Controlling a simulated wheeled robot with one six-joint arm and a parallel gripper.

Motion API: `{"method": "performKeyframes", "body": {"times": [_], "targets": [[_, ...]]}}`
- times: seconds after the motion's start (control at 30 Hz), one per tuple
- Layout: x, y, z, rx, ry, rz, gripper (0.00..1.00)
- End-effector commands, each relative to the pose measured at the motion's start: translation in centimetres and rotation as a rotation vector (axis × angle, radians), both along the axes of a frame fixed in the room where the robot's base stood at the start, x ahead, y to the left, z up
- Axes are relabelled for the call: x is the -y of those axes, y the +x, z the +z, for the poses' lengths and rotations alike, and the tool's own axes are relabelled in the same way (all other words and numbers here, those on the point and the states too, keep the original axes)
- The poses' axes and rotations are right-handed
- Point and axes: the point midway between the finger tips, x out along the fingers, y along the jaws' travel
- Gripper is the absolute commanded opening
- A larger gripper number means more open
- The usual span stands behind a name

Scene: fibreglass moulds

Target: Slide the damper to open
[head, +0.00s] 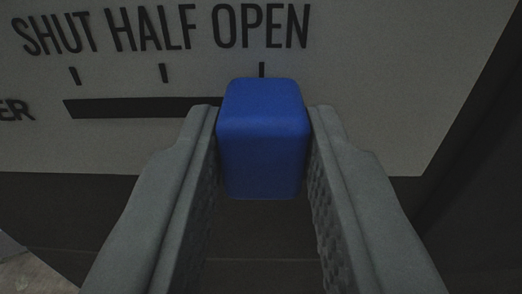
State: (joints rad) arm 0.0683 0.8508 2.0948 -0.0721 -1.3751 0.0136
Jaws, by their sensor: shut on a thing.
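The damper's blue slider knob (262,140) sits at the right end of a dark horizontal slot (140,108). Its top edge lies just under the tick mark (262,70) below the word OPEN. My gripper (264,128) is shut on the blue knob, with one grey finger touching each side. The knob hides the slot's right end.
The pale panel (400,80) carries the words SHUT, HALF and OPEN above the slot, with a tick under each. A partly cut-off label (15,110) ending in ER is at the left. Dark surfaces lie below and to the right of the panel.

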Motion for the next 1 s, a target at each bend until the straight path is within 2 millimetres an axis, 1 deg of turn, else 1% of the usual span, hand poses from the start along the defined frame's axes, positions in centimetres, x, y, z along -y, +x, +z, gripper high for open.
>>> {"method": "performKeyframes", "body": {"times": [0.03, 0.23, 0.27, 0.3, 0.37, 0.63, 0.77, 0.87, 1.0], "targets": [[0.3, 0.0, 0.0, 0.0, 0.0, -0.004, 0.0], [0.3, 0.0, 0.0, 0.001, 0.001, -0.005, 0.0], [0.3, 0.0, 0.0, 0.001, 0.001, -0.005, 0.27], [0.3, 0.0, 0.0, 0.001, 0.001, -0.005, 0.35], [0.3, 0.0, 0.0, 0.001, 0.0, -0.004, 0.47], [0.2, 0.0, 0.0, 0.0, 0.0, -0.003, 0.47], [0.2, -0.6, 0.0, 0.0, 0.0, -0.003, 0.47], [0.2, -1.8, 0.0, -0.001, 0.001, -0.003, 0.47], [0.3, -4.3, 0.0, -0.001, 0.001, -0.004, 0.47]]}}
